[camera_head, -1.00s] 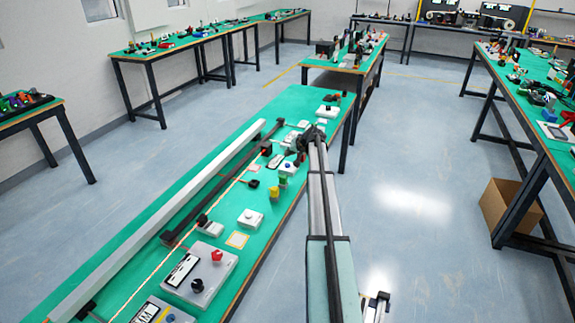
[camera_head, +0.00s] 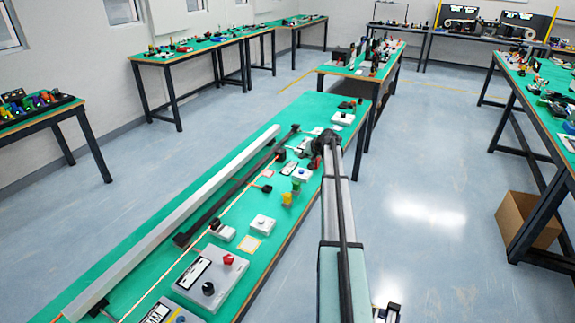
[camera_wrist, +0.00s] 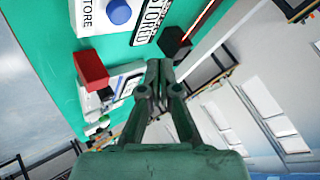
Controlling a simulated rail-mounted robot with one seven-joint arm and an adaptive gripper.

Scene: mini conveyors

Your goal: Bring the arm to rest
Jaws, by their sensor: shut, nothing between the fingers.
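My gripper (camera_wrist: 159,78) is shut and empty in the wrist view, its fingertips together above the green bench top (camera_wrist: 48,40). A box with a blue button (camera_wrist: 119,12) and a sign ending in "STORED" (camera_wrist: 149,22) lie just beyond the fingers. A red block (camera_wrist: 91,70) is to the left of the fingertips. In the head view my gripper (camera_head: 324,146) is a dark shape at the far end of my arm, over the right side of the green bench (camera_head: 150,262). I cannot make out its fingers there.
A long white rail (camera_head: 180,220) and a dark conveyor strip (camera_head: 235,188) run along the bench. A cardboard box (camera_head: 528,218) sits on the otherwise clear floor at right.

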